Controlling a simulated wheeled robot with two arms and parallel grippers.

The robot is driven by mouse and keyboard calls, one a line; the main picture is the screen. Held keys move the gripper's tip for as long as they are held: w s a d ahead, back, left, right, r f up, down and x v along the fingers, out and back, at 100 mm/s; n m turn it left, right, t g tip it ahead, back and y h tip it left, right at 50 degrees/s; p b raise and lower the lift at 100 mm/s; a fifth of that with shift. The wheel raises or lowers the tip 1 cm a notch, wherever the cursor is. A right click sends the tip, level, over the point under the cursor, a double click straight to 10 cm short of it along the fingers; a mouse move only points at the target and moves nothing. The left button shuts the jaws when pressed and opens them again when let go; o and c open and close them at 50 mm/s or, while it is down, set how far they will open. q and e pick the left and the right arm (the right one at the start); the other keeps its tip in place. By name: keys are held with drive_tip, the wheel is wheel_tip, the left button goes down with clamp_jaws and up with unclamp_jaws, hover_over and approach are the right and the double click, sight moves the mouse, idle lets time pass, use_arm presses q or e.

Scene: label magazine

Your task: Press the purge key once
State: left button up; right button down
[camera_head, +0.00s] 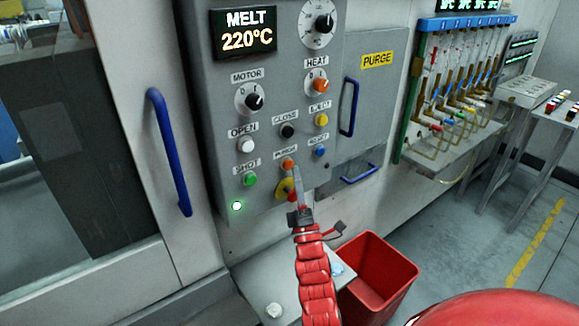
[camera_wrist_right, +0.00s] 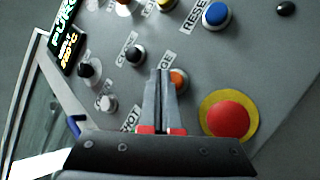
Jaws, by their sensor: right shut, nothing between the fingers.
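The purge key is an orange round button (camera_head: 288,163) on the grey control panel, beside the label PURGE. In the right wrist view the orange button (camera_wrist_right: 180,79) shows just right of the fingertips, partly covered by them. My right gripper (camera_head: 297,172) is shut and empty, its fingers pointing up at the panel beside the key. In the wrist view the closed fingertips (camera_wrist_right: 160,73) lie over part of the PURGE label; whether they touch the panel or key I cannot tell. My left gripper is not in view.
A red emergency button (camera_wrist_right: 228,120) on a yellow ring sits close to the fingers. Green SHOT (camera_head: 250,179), black CLOSE (camera_head: 288,130) and blue RESET (camera_head: 320,152) buttons surround the key. The display (camera_head: 246,34) reads MELT 220°C. A red bin (camera_head: 395,260) stands below.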

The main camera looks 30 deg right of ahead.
drive_tip(key=s, duration=0.5)
drive_tip(key=shift+d+b, duration=0.2)
drive_tip(key=shift+b, duration=0.15)
idle(0.6)
